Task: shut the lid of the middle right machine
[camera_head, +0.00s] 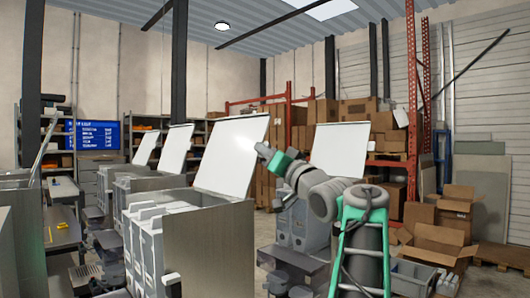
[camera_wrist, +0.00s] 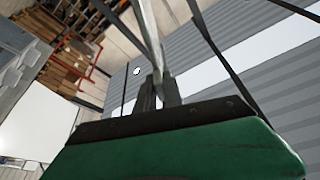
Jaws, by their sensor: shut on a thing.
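The near machine (camera_head: 203,240) in the middle of the head view has a grey box body with an open top. Its white lid (camera_head: 228,156) stands raised and leans back. I take it as the middle right machine, though the frames do not label it. My gripper (camera_head: 263,148) is at the upper right edge of this lid. In the wrist view, my gripper's dark fingers (camera_wrist: 157,92) are closed on a thin pale edge running upward, seemingly the lid seen edge-on. The green gripper body hides what lies below.
More machines with raised white lids stand in a row behind to the left (camera_head: 177,150). Another raised lid (camera_head: 340,150) shows behind my arm. Open cardboard boxes (camera_head: 437,243) and a grey crate (camera_head: 412,277) are on the floor at right.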

